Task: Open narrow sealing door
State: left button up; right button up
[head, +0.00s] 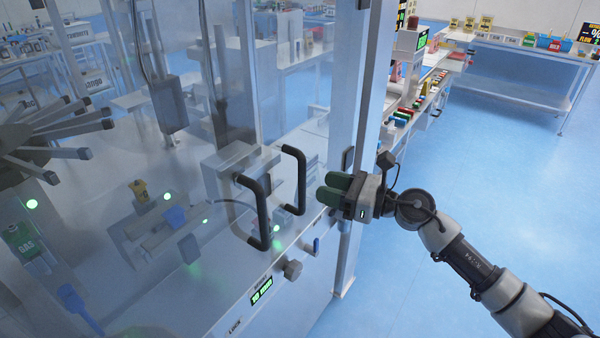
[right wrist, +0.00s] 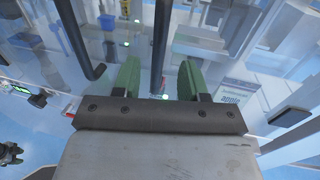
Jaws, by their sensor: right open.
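The sealing machine has clear door panels with two black bar handles. The left handle (head: 256,212) and the right handle (head: 301,182) stand side by side in the head view. The narrow door (head: 318,120) appears to be the panel carrying the right handle; it looks shut. My right gripper (head: 322,188) has green fingers pointing left at the right handle, with a small gap to it. In the right wrist view my right gripper (right wrist: 159,78) is open, and the right handle (right wrist: 160,45) lines up between its fingers. The left handle (right wrist: 76,40) is left of them. My left gripper is not in view.
A metal door post (head: 362,130) stands just behind my right gripper. A knob (head: 292,269) and a lit green display (head: 261,291) are on the machine front below the handles. Blue floor (head: 520,180) is open at the right; a table (head: 520,48) stands far back.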

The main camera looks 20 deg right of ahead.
aim_at(302, 206)
jog(key=shift+p+x, duration=0.95)
jog(key=shift+x, duration=2.25)
jog(key=shift+c, duration=0.2)
grip_shut()
